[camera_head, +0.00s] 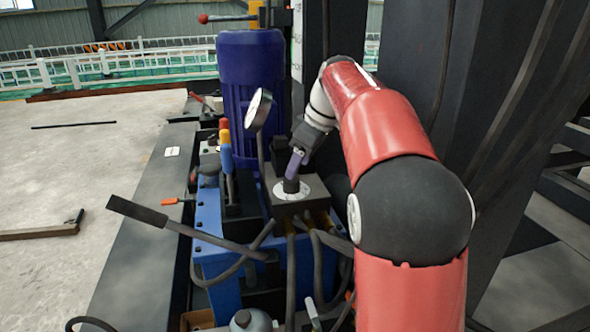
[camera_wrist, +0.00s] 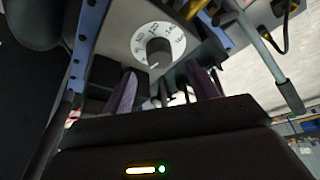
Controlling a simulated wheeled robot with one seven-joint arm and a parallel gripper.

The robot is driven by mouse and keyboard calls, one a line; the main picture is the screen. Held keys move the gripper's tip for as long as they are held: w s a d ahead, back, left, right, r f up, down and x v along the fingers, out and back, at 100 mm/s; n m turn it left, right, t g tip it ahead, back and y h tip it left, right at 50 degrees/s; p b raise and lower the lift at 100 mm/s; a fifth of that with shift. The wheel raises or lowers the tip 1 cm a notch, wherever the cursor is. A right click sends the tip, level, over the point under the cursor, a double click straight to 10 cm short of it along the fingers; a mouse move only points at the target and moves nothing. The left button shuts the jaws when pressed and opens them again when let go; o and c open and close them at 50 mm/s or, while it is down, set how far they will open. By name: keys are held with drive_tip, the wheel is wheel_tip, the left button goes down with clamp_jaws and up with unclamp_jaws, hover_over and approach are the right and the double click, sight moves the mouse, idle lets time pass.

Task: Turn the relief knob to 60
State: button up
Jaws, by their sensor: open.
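The relief knob (camera_head: 291,186) is a dark round knob on a white dial plate (camera_head: 311,192), on top of a grey block. In the wrist view the knob (camera_wrist: 159,52) stands at the centre of the numbered dial (camera_wrist: 144,36). Its setting is too small to read surely. My gripper (camera_head: 297,162) points down at the knob from above. In the wrist view my gripper (camera_wrist: 162,88) is open, with one purple finger to each side and the knob ahead of the gap. Whether the fingertips reach around the knob cannot be told.
A blue motor (camera_head: 251,85) stands behind the block. A pressure gauge (camera_head: 258,110) and levers with red, orange and blue grips (camera_head: 225,148) are close on the left. A long black handle (camera_head: 137,211) sticks out left. Hoses hang in front. Open floor (camera_head: 75,150) lies further left.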

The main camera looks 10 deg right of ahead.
drive_tip(key=v, duration=0.3)
drive_tip(key=shift+p, duration=0.3)
drive_tip(key=shift+r, duration=0.1)
drive_tip(key=s+a+r+m+t+h+p, duration=0.15)
drive_tip(key=s+m+p, duration=0.4)
drive_tip(key=s, duration=1.15)
drive_tip(key=s+a+f+m+t+h+p, duration=0.1)
drive_tip(key=s+f+m, duration=0.3)
drive_tip(key=s, duration=0.9)
drive_tip(key=shift+f+h+p, duration=0.5)
drive_tip(key=shift+f+h, duration=0.05)
drive_tip(key=shift+f, duration=1.2)
drive_tip(key=shift+m, duration=0.25)
